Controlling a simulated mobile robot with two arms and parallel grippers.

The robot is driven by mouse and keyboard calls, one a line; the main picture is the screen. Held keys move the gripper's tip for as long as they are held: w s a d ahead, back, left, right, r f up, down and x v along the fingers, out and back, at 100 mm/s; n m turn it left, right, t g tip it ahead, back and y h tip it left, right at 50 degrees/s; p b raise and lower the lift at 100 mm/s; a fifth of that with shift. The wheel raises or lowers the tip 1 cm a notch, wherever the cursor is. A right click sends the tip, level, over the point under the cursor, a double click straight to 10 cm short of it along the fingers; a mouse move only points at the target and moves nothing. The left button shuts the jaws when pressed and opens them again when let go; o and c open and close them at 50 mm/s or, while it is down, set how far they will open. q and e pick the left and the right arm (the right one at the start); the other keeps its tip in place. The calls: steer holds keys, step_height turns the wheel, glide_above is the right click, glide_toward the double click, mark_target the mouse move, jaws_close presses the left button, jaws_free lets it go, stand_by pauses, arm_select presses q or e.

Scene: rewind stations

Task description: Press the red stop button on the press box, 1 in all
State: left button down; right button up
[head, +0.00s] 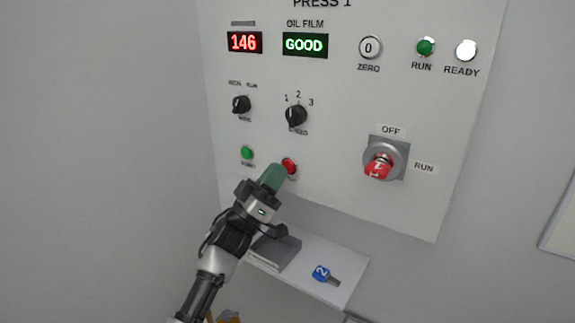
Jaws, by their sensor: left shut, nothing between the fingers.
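The press box (340,220) is a pale wall panel marked PRESS 1. The red stop button (288,164) sits low on it, right of a green button (247,153). My left gripper (275,177) comes up from below, shut and empty, with its green fingertips right at the red button. The fingers hide the button's lower left part. I cannot tell whether they touch it or whether it is pushed in. My right gripper is not in view.
A red rotary switch (378,167) on a grey plate is at the right. Two black knobs, the mode knob (241,104) and speed knob (296,116), are above. Below, a white shelf (338,266) holds a grey block (276,252) and a blue tag marked 2 (321,273).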

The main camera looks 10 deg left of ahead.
arm_select(q)
steer(key=shift+s+a, duration=0.1)
steer(key=shift+s, duration=0.2)
steer(key=s+p, duration=0.1)
steer(key=s+a, duration=0.1)
steer(key=s, duration=0.1)
steer(key=s+p, duration=0.1)
steer(key=shift+s+a+p, duration=0.3)
steer(key=shift+a+p, duration=0.05)
stand_by(0.5)
